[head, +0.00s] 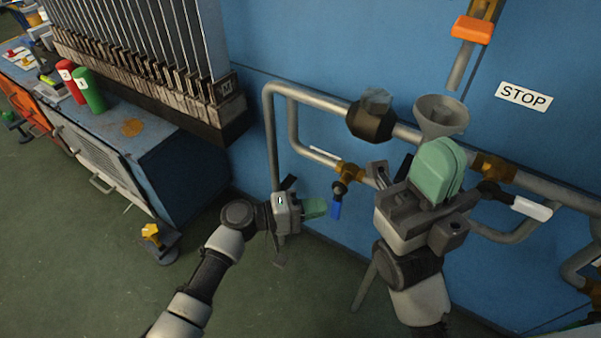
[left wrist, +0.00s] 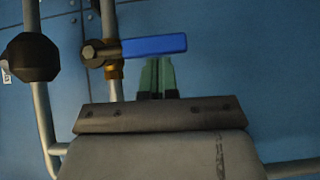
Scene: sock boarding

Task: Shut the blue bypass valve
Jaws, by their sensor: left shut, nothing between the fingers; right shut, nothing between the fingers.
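The blue bypass valve has a blue lever (head: 336,209) and a brass body (head: 349,173) on the lower, thinner pipe. In the head view the lever hangs down. In the left wrist view the blue lever (left wrist: 155,46) points right from the brass body (left wrist: 113,70), across its pipe. My left gripper (head: 322,207) is shut and empty, its green fingertips close beside the lever. In the left wrist view the fingertips (left wrist: 157,62) reach the lever's lower edge; I cannot tell whether they touch. My right gripper (head: 438,160) is shut and empty, raised in front of the main pipe.
A white-handled valve (head: 530,208) is at the right. An orange handle (head: 472,30) hangs above, near a STOP sign (head: 524,96). A grey funnel (head: 441,113) stands on the main pipe (head: 318,98). A workbench (head: 160,145) is at left.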

